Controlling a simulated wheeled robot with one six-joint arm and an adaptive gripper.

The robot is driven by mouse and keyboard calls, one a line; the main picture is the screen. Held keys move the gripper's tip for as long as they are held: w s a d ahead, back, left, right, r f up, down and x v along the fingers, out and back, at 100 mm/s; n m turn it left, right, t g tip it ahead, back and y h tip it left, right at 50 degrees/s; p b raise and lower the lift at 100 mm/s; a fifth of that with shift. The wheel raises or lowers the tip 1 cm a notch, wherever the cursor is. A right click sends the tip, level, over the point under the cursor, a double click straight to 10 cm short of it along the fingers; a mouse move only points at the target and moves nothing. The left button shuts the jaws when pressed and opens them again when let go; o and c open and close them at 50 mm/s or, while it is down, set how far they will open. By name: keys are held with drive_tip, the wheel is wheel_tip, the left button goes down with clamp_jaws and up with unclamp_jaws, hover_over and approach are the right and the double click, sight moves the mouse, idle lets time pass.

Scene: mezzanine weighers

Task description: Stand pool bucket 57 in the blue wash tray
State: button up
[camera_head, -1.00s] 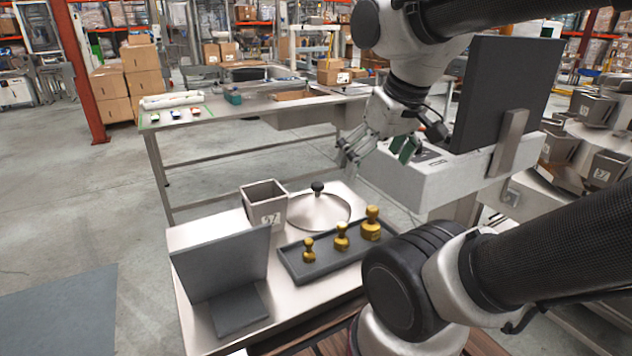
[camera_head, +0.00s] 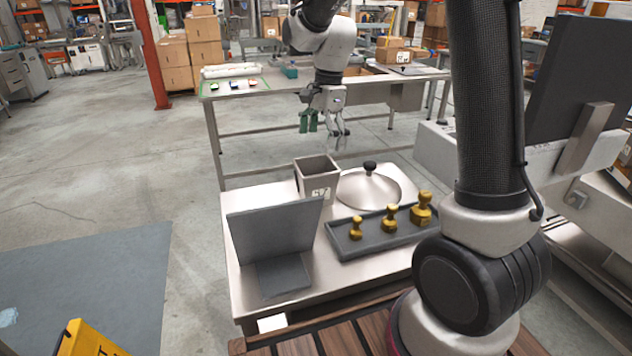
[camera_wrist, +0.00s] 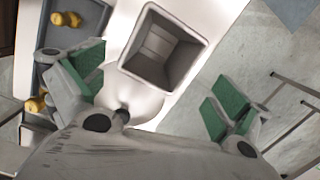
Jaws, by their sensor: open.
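Pool bucket 57 is a grey, square, open-topped metal bucket (camera_head: 317,183) with a white 57 mark, upright at the back of the steel table. My gripper (camera_head: 325,128) is open and empty above it and slightly behind, fingers pointing down. In the wrist view the empty bucket (camera_wrist: 163,48) shows its open mouth between and beyond the green-padded fingers (camera_wrist: 153,92), apart from them. I cannot make out the blue wash tray in either current view.
A domed lid with a black knob (camera_head: 369,186) stands right beside the bucket. A dark tray (camera_head: 350,246) holds brass weights in front, and a grey angled plate (camera_head: 275,222) stands front left. A long steel bench (camera_head: 250,110) lies behind.

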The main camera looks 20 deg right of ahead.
sight(316, 167)
drive_tip(key=shift+a+f+m, duration=0.2)
drive_tip(key=shift+f+m, duration=0.25)
drive_tip(key=shift+f, duration=0.85)
drive_tip(key=shift+a+f+m, duration=0.25)
drive_tip(key=shift+f+m, duration=0.25)
drive_tip(key=shift+f, duration=0.8)
drive_tip(key=shift+a+f+m, duration=0.2)
drive_tip(key=shift+f+m, duration=0.25)
drive_tip(key=shift+f, duration=0.85)
drive_tip(key=shift+f, duration=0.2)
drive_tip(key=shift+c, duration=0.4)
